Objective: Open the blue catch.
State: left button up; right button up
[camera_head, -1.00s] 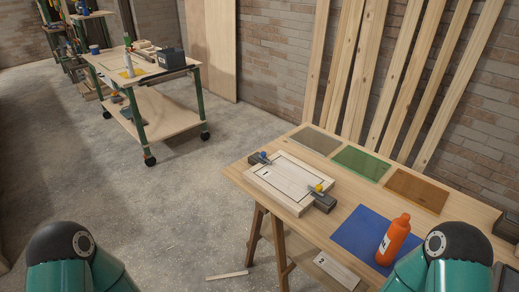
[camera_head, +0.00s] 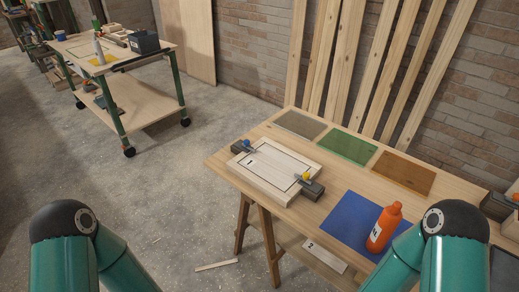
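The blue catch (camera_head: 246,143) is a small blue knob on a dark block at the far left corner of a pale wooden panel marked 1 (camera_head: 270,168). The panel lies on the workbench (camera_head: 227,160). A similar catch with a yellow knob (camera_head: 306,176) sits on a dark block at the panel's right side. Both of my arms show only as dark and teal links at the bottom left and bottom right. Neither gripper is in view.
Grey (camera_head: 300,124), green (camera_head: 347,147) and brown (camera_head: 404,173) mats lie along the back. A wheeled cart (camera_head: 125,62) stands at the far left. Open floor lies left of the bench.

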aim_at(245, 143)
jog(key=k, duration=0.45)
jog(key=u, duration=0.7)
jog(key=i, duration=0.95)
jog(key=z, duration=0.3)
